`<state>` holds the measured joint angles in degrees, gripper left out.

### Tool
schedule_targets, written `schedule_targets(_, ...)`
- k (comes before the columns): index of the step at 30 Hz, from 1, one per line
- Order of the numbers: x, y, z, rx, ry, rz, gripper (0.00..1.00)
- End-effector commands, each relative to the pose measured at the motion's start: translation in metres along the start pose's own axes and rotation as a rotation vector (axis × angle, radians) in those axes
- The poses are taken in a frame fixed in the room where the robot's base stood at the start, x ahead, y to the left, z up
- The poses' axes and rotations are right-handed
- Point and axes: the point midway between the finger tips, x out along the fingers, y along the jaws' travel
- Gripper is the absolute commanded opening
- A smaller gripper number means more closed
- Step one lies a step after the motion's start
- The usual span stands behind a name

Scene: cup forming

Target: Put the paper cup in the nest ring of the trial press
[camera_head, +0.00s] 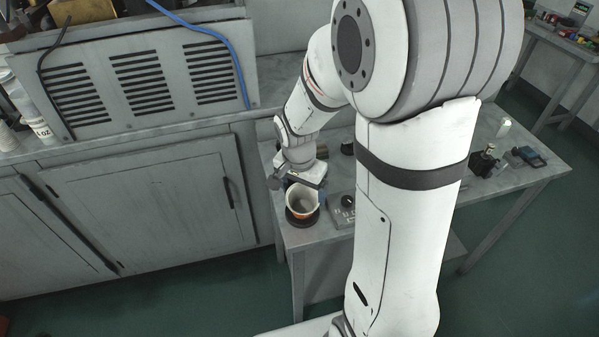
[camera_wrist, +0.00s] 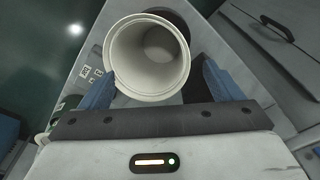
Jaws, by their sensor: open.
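The paper cup (camera_head: 300,203) is white inside with an orange-red band outside. It stands mouth up at the near left corner of the grey table, over a dark round ring (camera_head: 303,220), which looks like the nest ring. I cannot tell whether its base is fully seated. My gripper (camera_head: 303,188) is at the cup. In the wrist view the cup (camera_wrist: 150,58) lies between the blue fingers of my gripper (camera_wrist: 159,76), with a gap at the right finger; the left finger is close to its wall. Part of the dark ring (camera_wrist: 166,13) shows behind the cup.
A small grey box with dark knobs (camera_head: 341,212) stands right of the cup. Small devices (camera_head: 484,161) lie at the table's far right. A grey cabinet (camera_head: 150,205) borders the table on the left. My arm hides the table's middle.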

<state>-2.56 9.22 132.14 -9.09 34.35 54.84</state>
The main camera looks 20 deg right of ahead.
Motion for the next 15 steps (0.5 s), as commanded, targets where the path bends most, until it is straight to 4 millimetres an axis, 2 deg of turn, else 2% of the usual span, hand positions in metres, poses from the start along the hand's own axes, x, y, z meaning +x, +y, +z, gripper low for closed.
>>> schedule_targets(1,-0.014,-0.002,-0.001,0.001,0.006,-0.007,0.86)
schedule_targets(6,-0.049,-0.001,-0.001,0.001,0.004,-0.005,0.86)
schedule_targets(9,-0.065,-0.001,-0.001,0.0,0.003,-0.004,0.86)
schedule_targets(15,-0.083,0.001,0.001,-0.009,0.002,-0.004,0.86)
